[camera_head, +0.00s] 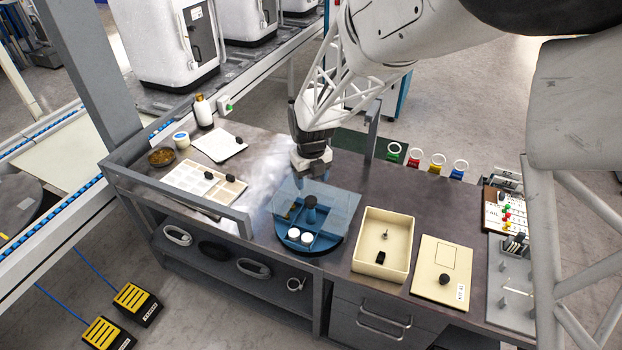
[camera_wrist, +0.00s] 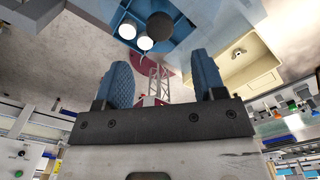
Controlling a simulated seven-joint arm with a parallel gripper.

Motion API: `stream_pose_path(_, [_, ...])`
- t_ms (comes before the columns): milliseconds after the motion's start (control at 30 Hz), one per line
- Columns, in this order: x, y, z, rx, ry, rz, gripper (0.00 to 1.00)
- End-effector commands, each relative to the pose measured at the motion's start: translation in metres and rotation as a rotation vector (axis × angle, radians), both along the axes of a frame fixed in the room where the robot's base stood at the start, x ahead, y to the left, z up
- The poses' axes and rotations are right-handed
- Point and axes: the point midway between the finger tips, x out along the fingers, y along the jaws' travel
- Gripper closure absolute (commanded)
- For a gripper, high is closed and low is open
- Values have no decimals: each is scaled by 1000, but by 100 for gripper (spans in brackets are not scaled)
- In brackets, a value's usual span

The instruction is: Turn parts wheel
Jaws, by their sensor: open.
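The parts wheel (camera_head: 324,240) is a round blue tray with divided compartments on the dark bench, with a dark central knob (camera_head: 310,201). Two white round parts (camera_head: 300,236) lie in its front compartment. A clear bluish panel (camera_head: 342,204) overlaps the wheel's far side. My gripper (camera_head: 312,178) is above and behind the knob, apart from it. In the wrist view, my two blue-padded fingers (camera_wrist: 164,78) are spread with nothing between them. The wheel (camera_wrist: 183,38) and knob (camera_wrist: 160,25) show at the top, beyond the fingertips.
A cream bin (camera_head: 371,272) with small items stands right of the wheel, then a cream board (camera_head: 441,284) with a black knob. Coloured ring holders (camera_head: 415,157) line the back edge. Bare bench separates the wheel and sectioned tray.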

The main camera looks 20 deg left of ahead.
Motion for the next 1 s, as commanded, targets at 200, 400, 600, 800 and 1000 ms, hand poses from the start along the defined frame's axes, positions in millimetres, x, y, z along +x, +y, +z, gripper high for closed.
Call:
stream_pose_path(200, [-2, -4, -1, 10, 5, 15, 70])
stream_pose_path(400, [-13, -18, -7, 51, 25, 86, 100])
stream_pose_path(600, [-30, -43, -16, 128, 38, 212, 100])
stream_pose_path(800, [-49, -69, -26, 213, 25, 346, 100])
stream_pose_path(1000, [-67, -96, -36, 285, -15, 473, 100])
